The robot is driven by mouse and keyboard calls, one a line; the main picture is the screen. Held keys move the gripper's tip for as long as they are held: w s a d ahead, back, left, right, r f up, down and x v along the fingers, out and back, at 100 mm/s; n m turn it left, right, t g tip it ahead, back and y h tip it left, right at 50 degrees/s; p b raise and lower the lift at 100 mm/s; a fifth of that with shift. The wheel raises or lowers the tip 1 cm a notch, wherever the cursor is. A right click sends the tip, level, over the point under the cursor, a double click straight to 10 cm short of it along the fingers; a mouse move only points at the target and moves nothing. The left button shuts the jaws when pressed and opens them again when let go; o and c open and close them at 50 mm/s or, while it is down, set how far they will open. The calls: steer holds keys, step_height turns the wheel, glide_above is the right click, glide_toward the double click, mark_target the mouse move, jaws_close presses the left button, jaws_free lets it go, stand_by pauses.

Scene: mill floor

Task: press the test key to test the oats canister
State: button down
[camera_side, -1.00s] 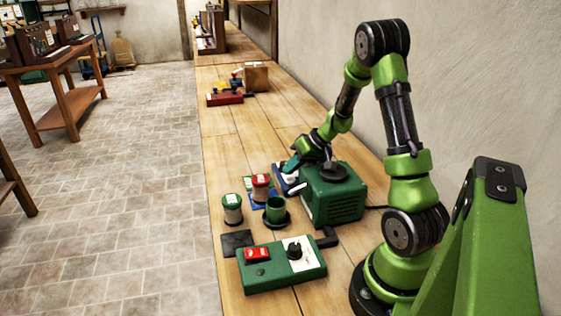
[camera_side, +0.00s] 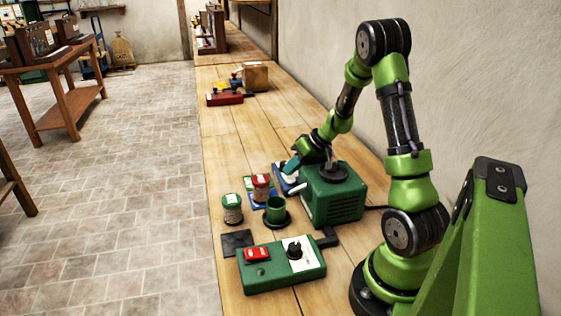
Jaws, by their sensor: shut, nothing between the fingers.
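My gripper (camera_side: 293,166) is at the far-left side of the green box machine (camera_side: 335,198), low over a blue and white device (camera_side: 284,178). Its fingertips are small here, and I cannot tell whether they touch the device. Two canisters stand on the bench: one with a green lid (camera_side: 232,209) and one with a red lid (camera_side: 261,187). Their labels are too small to read, so I cannot tell which holds oats. A test key is not clearly distinguishable; the blue and white device is partly hidden by my gripper and the green machine.
A green cup (camera_side: 276,211) stands on a dark round base. In front are a dark flat plate (camera_side: 237,241) and a green control box (camera_side: 283,272) with a red switch and a black knob. Red, yellow and blue items and a brown box (camera_side: 256,77) sit farther back. The bench between is clear.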

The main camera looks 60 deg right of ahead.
mark_target(293, 180)
steer(key=shift+s+a+f, duration=0.4)
steer(key=shift+a+f, duration=0.1)
steer(key=shift+a, duration=0.15)
steer(key=shift+d+r, duration=0.15)
steer(key=shift+r, duration=1.2)
steer(key=shift+d+r, duration=0.1)
steer(key=shift+r, duration=1.2)
